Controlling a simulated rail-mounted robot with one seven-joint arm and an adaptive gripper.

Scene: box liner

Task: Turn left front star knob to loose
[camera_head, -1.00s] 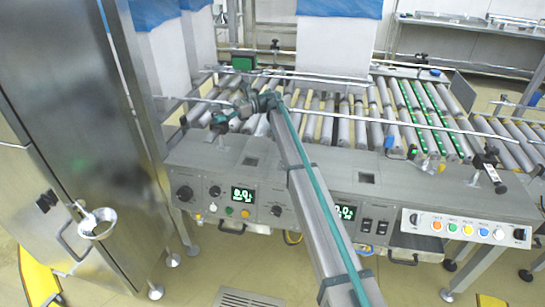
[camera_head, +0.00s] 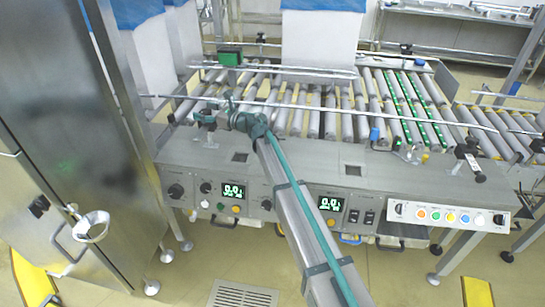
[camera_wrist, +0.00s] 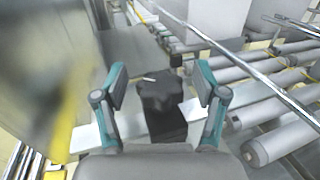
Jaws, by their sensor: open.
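In the wrist view a black star knob (camera_wrist: 158,95) on a dark block stands between the two fingers of my gripper (camera_wrist: 160,88). The fingers are apart, one on each side of the knob, and a gap shows on both sides. In the head view my gripper (camera_head: 208,118) is at the left front corner of the roller conveyor, above the front panel. The knob there is hidden or too small to make out beside my gripper.
A grey control panel (camera_head: 300,170) with dials and green displays runs below the rollers (camera_head: 335,110). A long guide rail (camera_head: 330,109) crosses just behind my gripper. A steel cabinet (camera_head: 70,120) stands at the left. Another black knob (camera_head: 480,178) is at the right.

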